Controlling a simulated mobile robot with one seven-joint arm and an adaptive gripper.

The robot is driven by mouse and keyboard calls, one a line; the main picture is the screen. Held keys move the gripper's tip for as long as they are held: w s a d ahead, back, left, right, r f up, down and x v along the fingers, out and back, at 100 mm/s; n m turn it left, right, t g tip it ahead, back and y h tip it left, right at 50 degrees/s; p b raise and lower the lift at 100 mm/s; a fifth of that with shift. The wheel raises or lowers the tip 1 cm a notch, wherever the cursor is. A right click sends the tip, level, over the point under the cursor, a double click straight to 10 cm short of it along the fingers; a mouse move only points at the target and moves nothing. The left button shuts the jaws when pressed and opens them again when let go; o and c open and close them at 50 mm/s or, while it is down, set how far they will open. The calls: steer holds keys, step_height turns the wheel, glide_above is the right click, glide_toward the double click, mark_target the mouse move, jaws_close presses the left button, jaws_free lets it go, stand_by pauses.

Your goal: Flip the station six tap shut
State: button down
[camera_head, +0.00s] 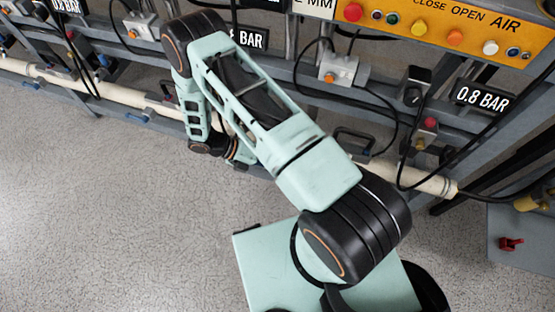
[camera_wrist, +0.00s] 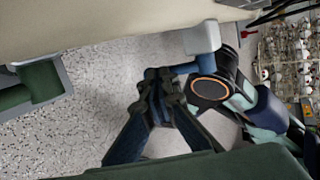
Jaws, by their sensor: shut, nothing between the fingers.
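In the wrist view, a tap with a blue lever (camera_wrist: 183,68) hangs from a pale block (camera_wrist: 202,37) under the beige pipe (camera_wrist: 110,28). My gripper (camera_wrist: 164,78) is shut and empty, its fingertips at the lever's left part. I cannot tell whether they touch it. In the head view, my gripper is mostly hidden behind my wrist, close to the beige pipe (camera_head: 160,103). No station number is readable on this tap.
A dark green handle in a grey bracket (camera_wrist: 50,72) is at the left of the wrist view. In the head view, a yellow button panel (camera_head: 440,25), a 0.8 BAR sign (camera_head: 483,97) and loose cables line the rack. A red handle (camera_head: 511,244) sits far right. The speckled floor (camera_head: 100,220) is clear.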

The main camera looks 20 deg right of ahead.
steer(key=shift+s, duration=0.1)
stand_by(0.3)
steer(key=shift+r+p, duration=0.55)
steer(key=shift+r, duration=0.15)
steer(key=v, duration=1.2)
